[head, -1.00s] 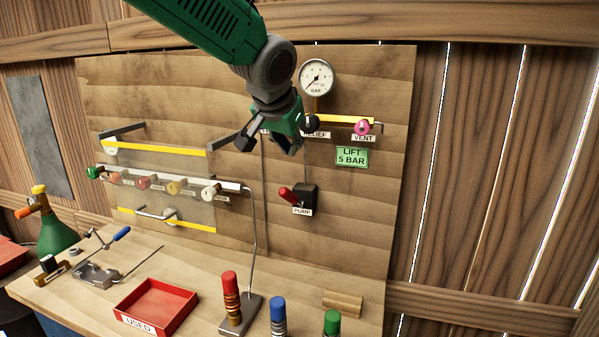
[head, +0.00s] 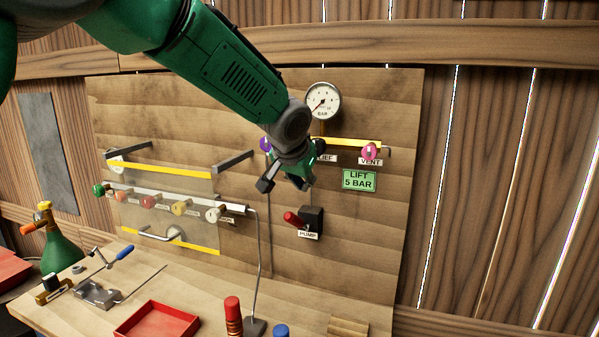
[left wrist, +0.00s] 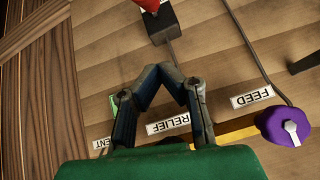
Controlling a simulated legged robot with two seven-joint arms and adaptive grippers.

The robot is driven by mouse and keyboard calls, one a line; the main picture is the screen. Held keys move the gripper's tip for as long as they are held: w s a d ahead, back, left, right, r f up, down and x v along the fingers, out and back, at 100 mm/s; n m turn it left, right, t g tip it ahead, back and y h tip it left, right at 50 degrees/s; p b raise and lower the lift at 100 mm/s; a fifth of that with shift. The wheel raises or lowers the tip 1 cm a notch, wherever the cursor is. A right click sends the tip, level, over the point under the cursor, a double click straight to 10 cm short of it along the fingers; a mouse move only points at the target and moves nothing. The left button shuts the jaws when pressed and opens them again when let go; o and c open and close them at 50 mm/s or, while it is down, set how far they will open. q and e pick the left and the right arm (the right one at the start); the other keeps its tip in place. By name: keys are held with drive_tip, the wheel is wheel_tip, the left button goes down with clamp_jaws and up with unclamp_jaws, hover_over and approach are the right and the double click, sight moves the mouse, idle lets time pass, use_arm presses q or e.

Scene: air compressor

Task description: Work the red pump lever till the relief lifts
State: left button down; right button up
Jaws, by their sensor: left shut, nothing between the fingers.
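In the left wrist view the red lever (left wrist: 148,5) is cut by the top edge. My left gripper (head: 285,181) is shut and empty, in front of the board just above the lever and apart from it. It also shows in the left wrist view (left wrist: 165,72). The gauge (head: 322,100) has its needle at the low left. My right gripper is not in view.
The purple FEED knob (left wrist: 283,125) is beside my gripper, and the pink VENT knob (head: 370,152) is to the right. A green LIFT 5 BAR sign (head: 360,180) hangs near the lever. A red tray (head: 157,320) sits on the bench below.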

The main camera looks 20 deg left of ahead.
sight(298, 222)
use_arm(q)
drive_tip(key=f, duration=0.3)
drive_tip(key=a+f, duration=0.1)
drive_tip(key=f, duration=0.1)
drive_tip(key=shift+w+p, duration=0.3)
drive_tip(key=shift+w, duration=0.05)
drive_tip(key=shift+s+f, duration=0.3)
drive_tip(key=shift+s, duration=0.25)
drive_tip(key=shift+w+f, duration=0.1)
drive_tip(key=shift+w, duration=0.05)
